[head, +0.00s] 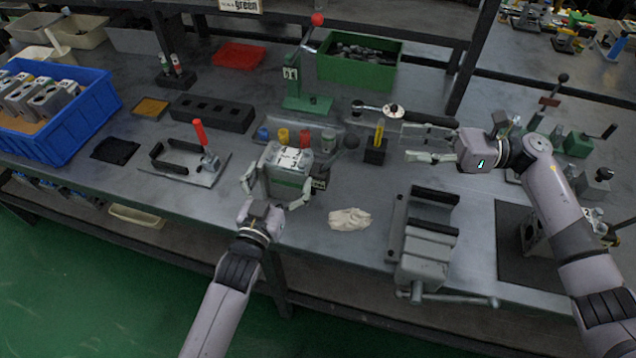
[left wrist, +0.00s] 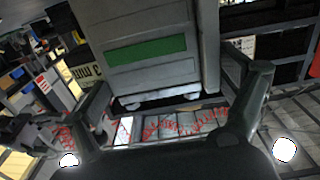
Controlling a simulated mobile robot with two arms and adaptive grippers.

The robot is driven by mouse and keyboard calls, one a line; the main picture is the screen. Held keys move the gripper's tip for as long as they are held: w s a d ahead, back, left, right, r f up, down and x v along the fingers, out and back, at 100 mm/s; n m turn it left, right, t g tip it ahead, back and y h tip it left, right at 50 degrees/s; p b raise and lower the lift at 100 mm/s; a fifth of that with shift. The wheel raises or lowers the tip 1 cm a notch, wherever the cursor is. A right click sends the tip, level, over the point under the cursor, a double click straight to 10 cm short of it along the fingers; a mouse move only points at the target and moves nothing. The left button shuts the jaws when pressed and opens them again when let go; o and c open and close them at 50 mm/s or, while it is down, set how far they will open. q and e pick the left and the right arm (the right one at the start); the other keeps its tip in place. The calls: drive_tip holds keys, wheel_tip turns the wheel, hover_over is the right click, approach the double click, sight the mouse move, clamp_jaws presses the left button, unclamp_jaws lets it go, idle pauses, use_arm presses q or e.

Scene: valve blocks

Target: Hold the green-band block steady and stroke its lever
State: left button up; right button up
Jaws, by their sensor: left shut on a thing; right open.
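The green-band block (head: 286,171) is a grey metal block standing upright near the middle of the bench's front part. In the left wrist view its green band (left wrist: 145,51) shows large on the grey face. My left gripper (head: 276,195) is shut on this block, one finger on each side. My right gripper (head: 408,145) is open and empty, to the right of the block and apart from it, beside a yellow-handled tool in a dark stand (head: 376,146).
A toggle clamp with a red handle (head: 202,135) stands left of the block. A white cloth (head: 349,219) and a grey vise (head: 427,240) lie to the right. A blue crate (head: 75,134) holds more blocks. A green press (head: 306,101) and green bin (head: 358,73) stand behind.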

idle(0.8)
use_arm(q)
drive_tip(key=o, duration=1.7)
drive_tip(key=shift+c, duration=0.2)
